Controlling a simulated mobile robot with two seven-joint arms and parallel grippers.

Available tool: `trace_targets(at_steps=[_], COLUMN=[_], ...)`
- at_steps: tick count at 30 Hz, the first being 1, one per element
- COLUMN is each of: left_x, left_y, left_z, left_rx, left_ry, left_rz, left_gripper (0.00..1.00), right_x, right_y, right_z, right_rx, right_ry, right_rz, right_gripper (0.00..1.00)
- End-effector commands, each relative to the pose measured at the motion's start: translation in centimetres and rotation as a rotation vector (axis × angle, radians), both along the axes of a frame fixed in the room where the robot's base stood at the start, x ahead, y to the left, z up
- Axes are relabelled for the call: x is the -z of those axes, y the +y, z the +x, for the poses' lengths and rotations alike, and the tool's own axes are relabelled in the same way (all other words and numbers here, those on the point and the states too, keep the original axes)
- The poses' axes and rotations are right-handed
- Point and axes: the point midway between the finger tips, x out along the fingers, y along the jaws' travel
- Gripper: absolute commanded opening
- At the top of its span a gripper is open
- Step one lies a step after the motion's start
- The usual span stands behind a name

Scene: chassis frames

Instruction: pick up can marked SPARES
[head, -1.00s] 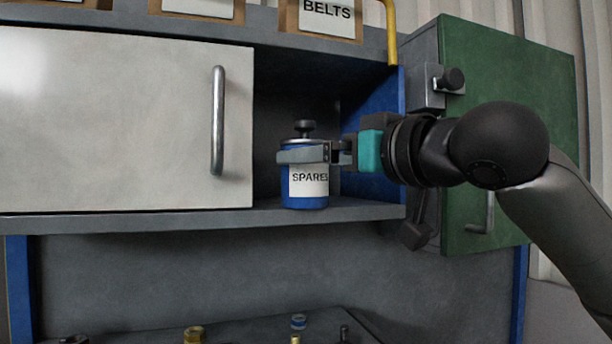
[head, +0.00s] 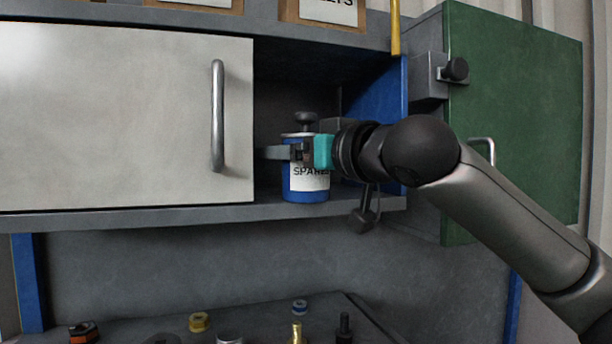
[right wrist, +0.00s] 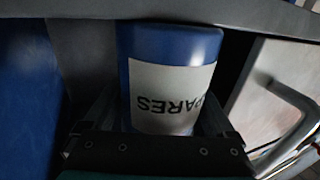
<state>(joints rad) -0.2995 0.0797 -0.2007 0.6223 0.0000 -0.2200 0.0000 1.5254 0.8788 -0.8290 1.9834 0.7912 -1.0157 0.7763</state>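The blue can marked SPARES (head: 306,190) has a white label and a dark knob on its lid. It stands upright on the shelf inside the open cabinet bay. My right gripper (head: 278,152) reaches in from the right, with one finger across the can's front and its tip past the can's left side. In the right wrist view the can (right wrist: 170,45) appears with its label upside down, between the two fingers of my right gripper (right wrist: 160,115). The fingers look spread around it; contact is hard to make out. My left gripper is not in view.
A pale door with a handle (head: 120,120) covers the bay left of the can. A green door (head: 515,110) stands open at the right. The shelf edge (head: 160,218) runs below the can. Boxes sit above; several small parts lie on the lower surface.

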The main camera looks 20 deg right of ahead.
Motion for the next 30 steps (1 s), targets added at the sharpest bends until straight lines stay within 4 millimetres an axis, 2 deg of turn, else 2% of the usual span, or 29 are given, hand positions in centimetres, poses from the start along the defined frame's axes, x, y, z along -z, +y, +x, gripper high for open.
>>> trace_targets(at_steps=[2, 23, 30], left_x=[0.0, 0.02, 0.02], left_y=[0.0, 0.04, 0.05], left_z=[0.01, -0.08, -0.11], left_rx=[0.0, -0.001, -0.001], left_ry=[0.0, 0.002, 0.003], left_rz=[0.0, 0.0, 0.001], left_gripper=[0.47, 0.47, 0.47], right_x=[-0.02, -0.04, -0.33], right_y=[-0.01, -0.03, -0.06], right_z=[-0.03, -0.05, -0.13], right_rx=[0.0, 0.0, 0.0], right_ry=[0.0, 0.0, -0.008], right_rz=[0.0, 0.0, 0.002], right_gripper=[0.8, 0.01, 0.0])
